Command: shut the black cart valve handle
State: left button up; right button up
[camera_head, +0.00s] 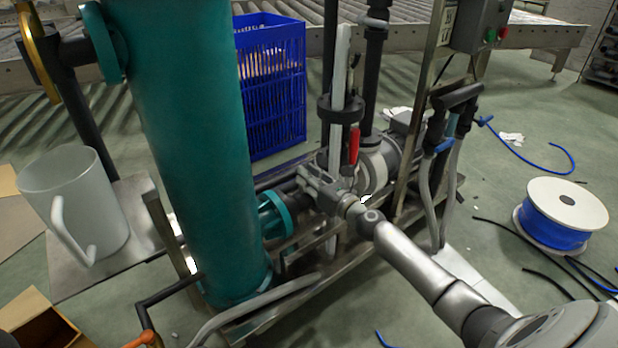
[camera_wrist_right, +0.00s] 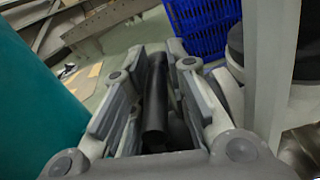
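The black valve handle (camera_wrist_right: 155,100) shows in the right wrist view as a dark bar between the two grey fingers of my right gripper (camera_wrist_right: 152,72). The fingers stand apart on either side of it, with a dark gap visible. I see no clear grip on it. In the head view my right gripper (camera_head: 312,186) is at the cart's pipework, right of the teal tank (camera_head: 190,150) and just above a teal flange (camera_head: 275,214). There the gripper and dark pipes make the black handle hard to pick out. My left gripper is not in view.
A red handle (camera_head: 353,145) stands upright close behind my right gripper. A grey pump (camera_head: 378,165) and vertical pipes are near it. A blue crate (camera_head: 280,100) stands behind. A white jug (camera_head: 70,195) stands left of the tank. A blue cable spool (camera_head: 550,232) lies right.

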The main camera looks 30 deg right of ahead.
jog(key=o, duration=0.4)
jog(key=shift+a, duration=0.4)
jog(key=shift+c, duration=0.2)
jog(key=shift+d, duration=0.15)
jog(key=shift+s, duration=0.1)
jog(key=s+d, duration=0.1)
jog(key=s, duration=1)
jog(key=shift+s+d, duration=0.3)
jog(key=shift+d, duration=0.1)
